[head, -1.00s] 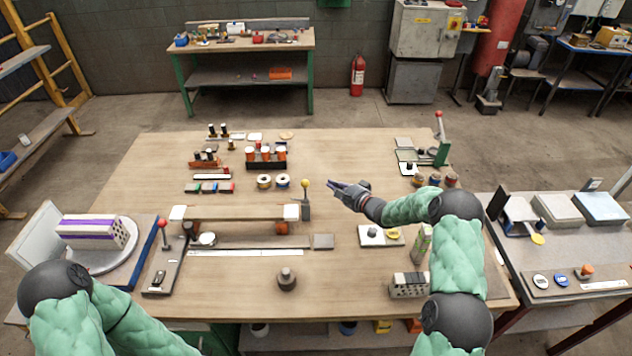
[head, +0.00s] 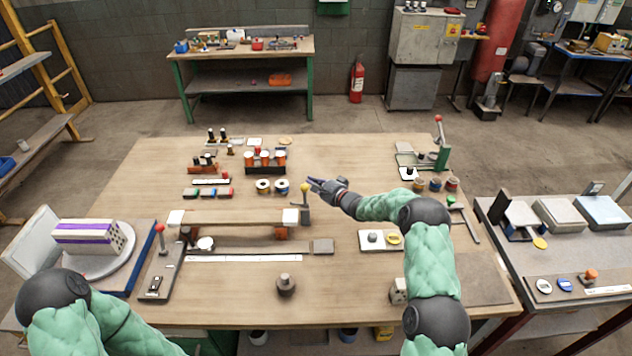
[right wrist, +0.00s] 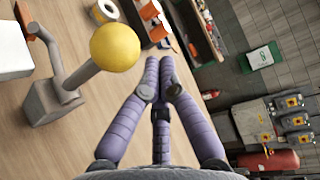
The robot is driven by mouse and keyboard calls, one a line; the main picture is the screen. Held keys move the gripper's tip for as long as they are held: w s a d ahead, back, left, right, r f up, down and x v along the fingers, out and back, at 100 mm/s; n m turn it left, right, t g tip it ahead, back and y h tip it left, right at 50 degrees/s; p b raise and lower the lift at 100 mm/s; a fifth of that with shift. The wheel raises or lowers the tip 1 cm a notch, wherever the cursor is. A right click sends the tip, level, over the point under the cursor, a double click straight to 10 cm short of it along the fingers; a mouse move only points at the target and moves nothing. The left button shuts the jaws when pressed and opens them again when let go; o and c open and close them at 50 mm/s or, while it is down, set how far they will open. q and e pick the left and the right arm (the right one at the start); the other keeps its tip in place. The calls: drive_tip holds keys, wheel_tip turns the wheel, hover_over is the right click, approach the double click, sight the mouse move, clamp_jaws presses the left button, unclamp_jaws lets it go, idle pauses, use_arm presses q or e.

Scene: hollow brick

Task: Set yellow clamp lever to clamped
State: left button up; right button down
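The yellow clamp lever (head: 304,188) has a yellow ball knob on a grey shaft. It stands roughly upright at the right end of the raised wooden beam (head: 235,217). In the right wrist view the knob (right wrist: 115,47) is large and close, left of my fingers, with its shaft slanting down to a grey block (right wrist: 50,100). My right gripper (head: 312,184) is just right of the knob, apart from it as far as I can see. Its purple fingers (right wrist: 159,62) come together at the tips with nothing between them. My left gripper is out of view; only its arm shows at lower left.
A red-knobbed lever (head: 160,229) stands at the beam's left. A grey weight (head: 286,284) stands in front. The table is bare between the lever and the white tray (head: 380,241).

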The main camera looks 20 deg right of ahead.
sight(307, 190)
drive_tip(key=shift+s+a+r, duration=0.1)
drive_tip(key=shift+s+a, duration=0.15)
drive_tip(key=shift+s, duration=0.2)
drive_tip(key=shift+s+a+r, duration=0.1)
drive_tip(key=shift+s+a, duration=0.1)
drive_tip(key=shift+s, duration=0.25)
drive_tip(key=shift+f, duration=0.1)
drive_tip(key=s+n+t+y+b, duration=0.1)
drive_tip(key=n+b, duration=0.1)
drive_tip(key=b, duration=0.2)
drive_tip(key=s+a+n+t+y+b, duration=0.1)
drive_tip(key=s+t+b, duration=0.1)
drive_tip(key=b, duration=0.2)
drive_tip(key=s+f+n+t+y+b, duration=0.1)
drive_tip(key=n+b, duration=0.1)
drive_tip(key=b, duration=0.2)
drive_tip(key=shift+s+a+n+t, duration=0.2)
drive_tip(key=shift+s+n+t, duration=0.1)
drive_tip(key=shift+s+t, duration=0.1)
drive_tip(key=shift+s+a+r+b, duration=0.15)
drive_tip(key=shift+s+b, duration=0.15)
drive_tip(key=shift+b, duration=0.35)
drive_tip(key=shift+s+a+f+b, duration=0.15)
drive_tip(key=shift+s+f+b, duration=0.15)
drive_tip(key=shift+s, duration=0.25)
drive_tip(key=shift+s+a+f+b, duration=0.1)
drive_tip(key=shift+s+f+b, duration=0.2)
drive_tip(key=shift+s, duration=0.2)
drive_tip(key=shift+s+f, duration=0.1)
drive_tip(key=shift+f, duration=0.1)
